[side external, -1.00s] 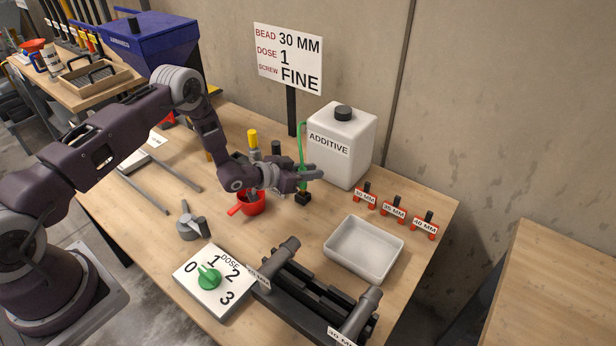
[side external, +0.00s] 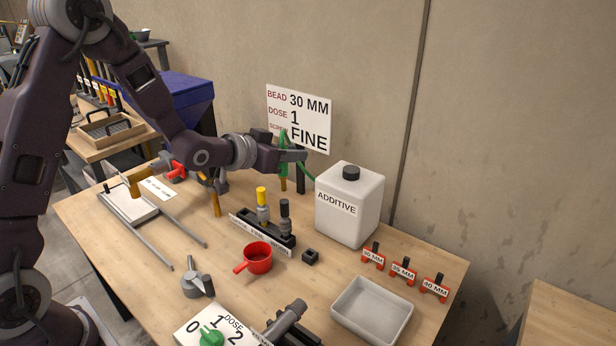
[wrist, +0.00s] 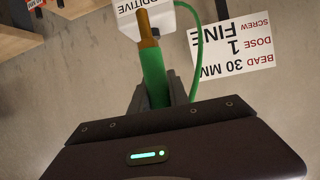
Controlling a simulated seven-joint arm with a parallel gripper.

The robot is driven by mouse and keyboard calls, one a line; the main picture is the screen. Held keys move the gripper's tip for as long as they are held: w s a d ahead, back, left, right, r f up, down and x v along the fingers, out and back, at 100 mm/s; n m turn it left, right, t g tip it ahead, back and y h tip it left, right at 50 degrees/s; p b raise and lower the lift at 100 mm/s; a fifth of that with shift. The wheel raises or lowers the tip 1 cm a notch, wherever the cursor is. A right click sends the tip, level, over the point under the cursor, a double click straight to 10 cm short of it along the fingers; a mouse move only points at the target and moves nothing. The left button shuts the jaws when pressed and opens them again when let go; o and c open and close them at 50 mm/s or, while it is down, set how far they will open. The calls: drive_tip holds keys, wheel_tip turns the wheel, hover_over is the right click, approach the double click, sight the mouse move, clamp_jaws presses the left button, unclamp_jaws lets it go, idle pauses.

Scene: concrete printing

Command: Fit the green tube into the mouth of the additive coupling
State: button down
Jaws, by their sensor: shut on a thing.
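My gripper (side external: 292,155) is shut on the green tube (side external: 284,140) and holds it high above the table, left of the white additive canister (side external: 347,205). In the wrist view the green tube (wrist: 154,75) sits between the fingers, with a brass-coloured end (wrist: 148,28) beyond them. That end shows below the gripper in the side view. A thin green hose (wrist: 197,30) curves from the tube; in the side view it runs toward the canister. I cannot clearly identify the additive coupling or its mouth; a brass-coloured pipe (side external: 215,202) stands left of the gripper, partly behind my arm.
A small black block (side external: 311,257) stands empty on the table. Near it are a red cup (side external: 257,257) and a rack (side external: 262,230) with yellow-topped and black-topped parts. The sign (side external: 300,115) stands behind my gripper. A white tray (side external: 372,311) lies front right.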

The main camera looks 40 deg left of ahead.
drive_tip(key=w+a+n+y, duration=0.2)
drive_tip(key=w+a, duration=0.2)
drive_tip(key=a, duration=1.2)
drive_tip(key=a+f+y, duration=0.1)
drive_tip(key=a+f, duration=0.3)
drive_tip(key=a, duration=0.5)
drive_tip(key=s+a+f+n, duration=0.1)
drive_tip(key=a+f, duration=0.3)
drive_tip(key=a, duration=0.6)
drive_tip(key=shift+y, duration=0.4)
drive_tip(key=shift+a, duration=0.1)
drive_tip(key=shift+f, duration=1.95)
drive_tip(key=shift+f, duration=0.2)
drive_tip(key=shift+f, duration=1.3)
drive_tip(key=shift+f, duration=0.2)
